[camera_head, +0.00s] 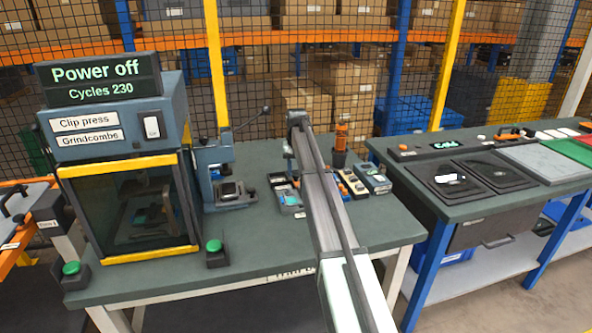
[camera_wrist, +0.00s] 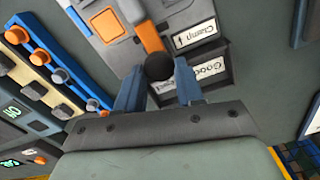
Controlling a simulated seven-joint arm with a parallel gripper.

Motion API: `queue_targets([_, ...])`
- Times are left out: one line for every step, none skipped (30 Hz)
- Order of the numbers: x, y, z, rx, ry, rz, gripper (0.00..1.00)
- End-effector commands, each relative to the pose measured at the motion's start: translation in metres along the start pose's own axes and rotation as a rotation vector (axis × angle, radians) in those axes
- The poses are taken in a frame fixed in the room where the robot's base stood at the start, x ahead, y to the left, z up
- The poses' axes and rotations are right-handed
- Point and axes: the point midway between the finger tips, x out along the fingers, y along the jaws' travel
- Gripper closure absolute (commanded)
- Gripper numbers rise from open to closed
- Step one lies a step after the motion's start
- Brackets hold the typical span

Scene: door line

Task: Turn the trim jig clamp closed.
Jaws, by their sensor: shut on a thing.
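In the wrist view my gripper (camera_wrist: 158,80) has its two blue fingers on either side of a black ball knob (camera_wrist: 159,66). The knob is the end of an orange clamp lever (camera_wrist: 148,37). The fingers are shut on the knob. The lever runs up from the knob onto the grey trim jig (camera_wrist: 122,38), which has an orange square on it. A white label reading "Clamp" with an arrow (camera_wrist: 195,34) lies right of the lever. In the head view my arm reaches over the bench, and the jig, lever and fingers cannot be made out clearly there.
A dark tray labelled "Good" (camera_wrist: 226,78) lies close by the knob. A rack with orange and blue knobs (camera_wrist: 62,70) stands at left. The clip press (camera_head: 115,140), reading "Power off", stands on the green bench (camera_head: 255,262). The bench front is mostly clear.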

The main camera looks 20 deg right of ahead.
Motion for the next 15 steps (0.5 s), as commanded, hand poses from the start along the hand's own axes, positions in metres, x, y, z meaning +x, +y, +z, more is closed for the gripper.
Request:
queue_targets([-0.0001, -0.0001, -0.0002, 0.006, 0.001, 0.000, 0.94])
queue_targets([-0.0001, -0.0001, -0.0002, 0.009, 0.001, 0.000, 0.93])
queue_targets([-0.0001, -0.0001, -0.0002, 0.011, 0.001, 0.000, 0.93])
queue_targets([-0.0001, -0.0001, -0.0002, 0.013, 0.001, 0.000, 0.93])
queue_targets([-0.0001, -0.0001, -0.0002, 0.013, 0.001, 0.000, 0.93])
queue_targets([-0.0001, 0.0000, -0.0002, 0.014, 0.001, 0.000, 0.93])
queue_targets([-0.0001, 0.0000, -0.0002, 0.014, 0.001, 0.000, 0.93])
queue_targets([-0.0001, 0.0000, -0.0002, 0.014, 0.001, 0.000, 0.93])
queue_targets([-0.0001, 0.0000, -0.0002, 0.014, 0.001, 0.000, 0.93])
queue_targets([-0.0001, 0.0000, -0.0002, 0.014, 0.001, 0.000, 0.93])
queue_targets([-0.0001, 0.0000, -0.0002, 0.014, 0.001, 0.000, 0.93])
queue_targets([-0.0001, 0.0000, -0.0002, 0.014, 0.001, 0.000, 0.93])
queue_targets([-0.0001, 0.0000, -0.0002, 0.014, 0.001, 0.000, 0.94])
queue_targets([-0.0001, 0.0000, -0.0002, 0.014, 0.001, 0.000, 0.94])
queue_targets([-0.0001, 0.0000, -0.0002, 0.014, 0.000, 0.000, 0.60])
